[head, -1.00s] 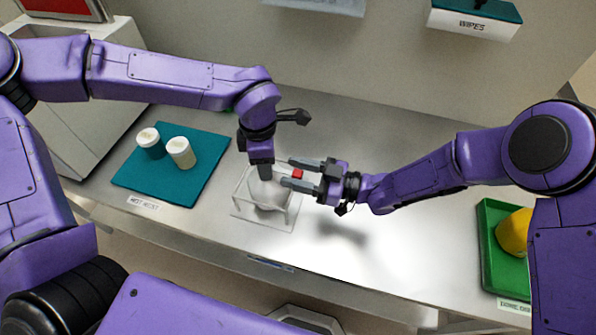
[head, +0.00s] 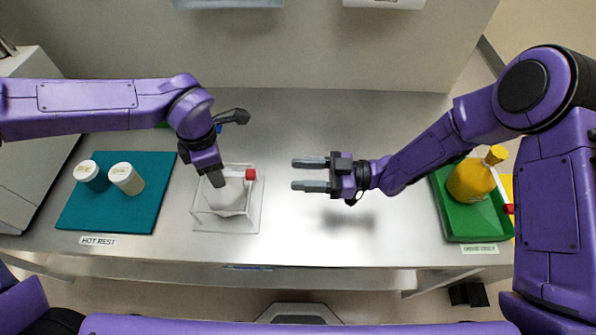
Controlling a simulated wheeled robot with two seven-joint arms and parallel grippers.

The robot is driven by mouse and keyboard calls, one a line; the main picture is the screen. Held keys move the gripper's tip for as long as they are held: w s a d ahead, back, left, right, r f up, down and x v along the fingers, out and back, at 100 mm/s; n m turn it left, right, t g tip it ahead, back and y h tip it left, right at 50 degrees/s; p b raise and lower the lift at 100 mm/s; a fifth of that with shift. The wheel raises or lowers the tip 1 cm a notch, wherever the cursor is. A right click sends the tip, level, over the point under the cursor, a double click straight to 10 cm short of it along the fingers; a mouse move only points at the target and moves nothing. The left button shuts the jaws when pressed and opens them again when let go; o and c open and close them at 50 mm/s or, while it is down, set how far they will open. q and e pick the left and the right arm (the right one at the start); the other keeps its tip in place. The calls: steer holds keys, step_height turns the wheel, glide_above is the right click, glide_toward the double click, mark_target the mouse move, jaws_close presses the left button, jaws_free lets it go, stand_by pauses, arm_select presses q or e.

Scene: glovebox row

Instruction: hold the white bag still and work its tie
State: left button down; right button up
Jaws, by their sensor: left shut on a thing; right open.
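The white bag (head: 226,201) sits in a clear open-topped stand (head: 257,215) on the steel bench. Its tie, a red piece (head: 250,174), shows at the top right of the bag. My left gripper (head: 216,178) points down and is shut on the upper part of the white bag, left of the red tie; its fingertips partly cover the bag's neck. My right gripper (head: 311,175) is open and empty, pointing left, to the right of the red tie and apart from it.
A teal mat (head: 82,210) labelled HOT REST at left holds two white-capped jars (head: 127,179). Bench between stand and tray is clear.

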arm_select(q)
steer(key=c, duration=0.5)
jaws_free()
